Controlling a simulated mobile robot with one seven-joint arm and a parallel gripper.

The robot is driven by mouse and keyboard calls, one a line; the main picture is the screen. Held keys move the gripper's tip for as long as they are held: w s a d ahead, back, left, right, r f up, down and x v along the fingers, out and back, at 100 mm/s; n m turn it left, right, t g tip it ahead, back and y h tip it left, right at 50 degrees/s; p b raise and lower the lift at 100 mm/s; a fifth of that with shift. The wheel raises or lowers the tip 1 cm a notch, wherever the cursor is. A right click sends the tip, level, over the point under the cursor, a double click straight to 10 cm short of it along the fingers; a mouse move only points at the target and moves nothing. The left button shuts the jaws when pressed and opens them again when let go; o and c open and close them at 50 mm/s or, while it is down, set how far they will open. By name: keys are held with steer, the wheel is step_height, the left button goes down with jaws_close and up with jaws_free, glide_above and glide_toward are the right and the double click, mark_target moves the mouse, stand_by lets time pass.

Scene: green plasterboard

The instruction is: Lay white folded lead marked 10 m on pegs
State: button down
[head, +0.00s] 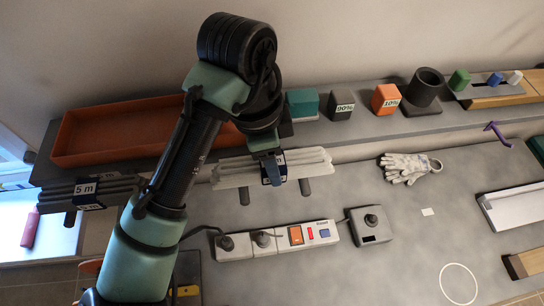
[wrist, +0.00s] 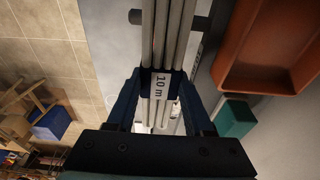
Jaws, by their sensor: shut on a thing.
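The white folded lead (head: 232,174) is a bundle of straight pale strands with a dark blue band. In the wrist view the band's label reads 10 m, and the lead (wrist: 168,40) runs up between the fingers. My gripper (head: 271,170) is shut on the lead at this band; its fingers (wrist: 160,82) stand on both sides of it. The ends of a left peg (head: 244,196) and a right peg (head: 304,187) show just below the lead. A peg also shows behind the lead in the wrist view (wrist: 135,17). I cannot tell whether the lead touches the pegs.
A dark folded lead marked 5 m (head: 110,187) hangs at the left. An orange tray (head: 115,132) and several coloured blocks stand on the shelf behind. A power strip (head: 275,240), a switch box (head: 370,226) and gloves (head: 408,167) lie on the grey surface.

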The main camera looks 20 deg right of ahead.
steer(key=shift+f+b, duration=0.4)
steer(key=shift+f, duration=0.2)
steer(key=shift+c, duration=1)
jaws_free()
step_height(320, 180, up, 13)
steer(key=a+b, duration=0.1)
steer(key=a, duration=0.1)
steer(key=shift+w, duration=0.25)
steer(key=shift+d, duration=0.1)
steer(key=shift+f, duration=0.1)
